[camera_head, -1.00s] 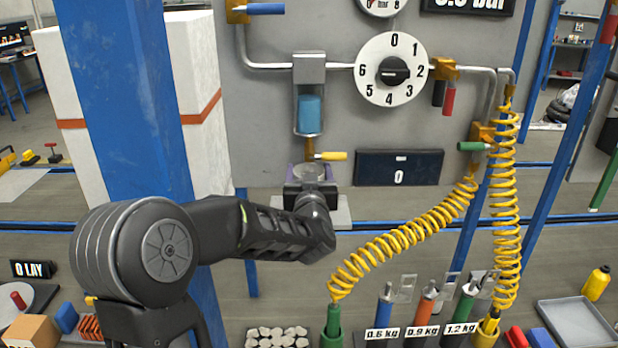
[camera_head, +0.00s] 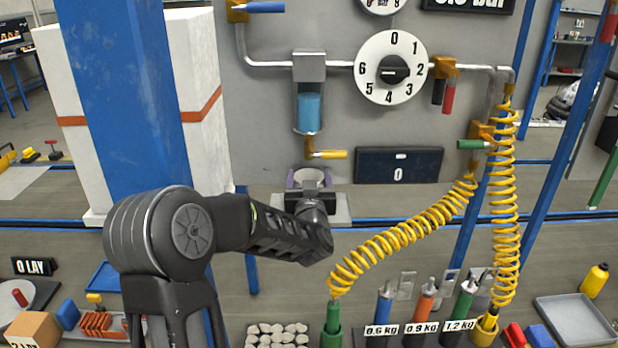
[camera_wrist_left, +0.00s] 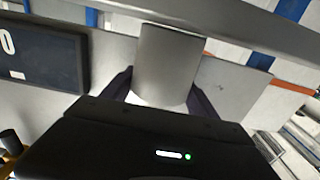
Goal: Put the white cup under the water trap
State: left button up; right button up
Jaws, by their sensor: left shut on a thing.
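The water trap (camera_head: 308,112) hangs on the grey panel, a clear bowl with blue water in it. Below it is a drain valve with a yellow handle (camera_head: 328,154). My left gripper (camera_head: 310,177) is just below the drain outlet, over a small grey shelf (camera_head: 341,210). It is shut on the white cup (camera_head: 310,174), which my gripper partly hides. In the left wrist view the cup (camera_wrist_left: 168,65) looks pale grey between the two dark fingers (camera_wrist_left: 160,88). I cannot tell whether its base touches the shelf. My right gripper is not in view.
A dial (camera_head: 391,69) and a dark display reading 0 (camera_head: 398,166) are on the panel to the right. A coiled yellow hose (camera_head: 400,240) hangs right of my arm. A blue post (camera_head: 128,100) stands at left. Labelled tools (camera_head: 425,302) stand below.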

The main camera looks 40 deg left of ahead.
pick_arm(q)
jog(key=shift+f, duration=0.1)
jog(key=o, duration=1.5)
jog(key=shift+s+d, duration=0.15)
jog(key=shift+d, duration=0.05)
jog(key=b+v, duration=0.1)
jog(key=v, duration=1)
jog(key=shift+s+d+b, duration=0.15)
jog(key=shift+s+b, duration=0.1)
jog(key=shift+b, duration=0.05)
